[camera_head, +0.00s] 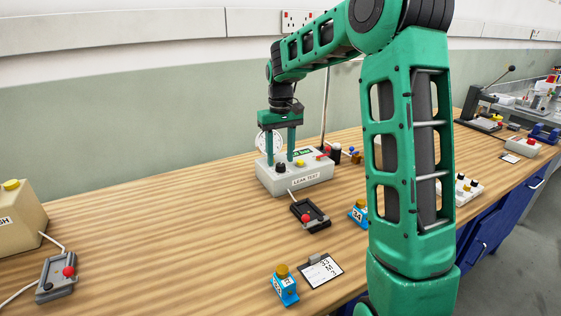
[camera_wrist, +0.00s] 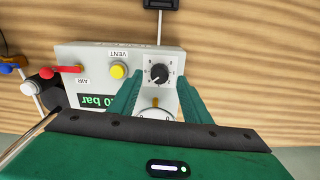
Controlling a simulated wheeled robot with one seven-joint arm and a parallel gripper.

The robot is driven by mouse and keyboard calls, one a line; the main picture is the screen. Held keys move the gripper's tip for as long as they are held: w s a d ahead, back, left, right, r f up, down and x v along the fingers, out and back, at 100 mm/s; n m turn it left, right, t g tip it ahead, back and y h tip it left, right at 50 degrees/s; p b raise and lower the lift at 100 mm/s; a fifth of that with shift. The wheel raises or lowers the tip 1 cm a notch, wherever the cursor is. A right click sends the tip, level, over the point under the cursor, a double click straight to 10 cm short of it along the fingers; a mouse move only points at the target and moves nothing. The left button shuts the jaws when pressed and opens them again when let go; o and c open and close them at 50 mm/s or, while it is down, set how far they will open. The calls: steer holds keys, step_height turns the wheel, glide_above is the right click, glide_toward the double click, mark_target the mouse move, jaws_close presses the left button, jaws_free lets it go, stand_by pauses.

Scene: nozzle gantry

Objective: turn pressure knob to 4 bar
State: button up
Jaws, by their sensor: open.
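The pressure knob (camera_wrist: 159,73) is a black round knob with a white pointer line and a printed scale around it, on the light grey leak test box (camera_head: 312,184). In the head view the knob (camera_head: 280,168) is on the box top at the left. My gripper (camera_head: 282,156) points down over it. In the wrist view my gripper (camera_wrist: 160,92) is open, with one green finger on each side of the knob and no visible contact. A green display (camera_wrist: 98,100) on the box reads about "0 bar", partly cut off by my finger. The round gauge (camera_wrist: 156,113) is mostly hidden behind my gripper.
The yellow vent button (camera_wrist: 118,70) and red air lever (camera_wrist: 62,70) are beside the knob on the box. A small black pad with a red button (camera_head: 310,215) lies in front.

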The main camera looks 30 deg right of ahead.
steer(key=shift+f, duration=1.05)
steer(key=c, duration=1)
steer(key=shift+n, duration=0.5)
steer(key=shift+c, duration=0.2)
steer(key=o, duration=1)
steer(key=shift+o, duration=0.2)
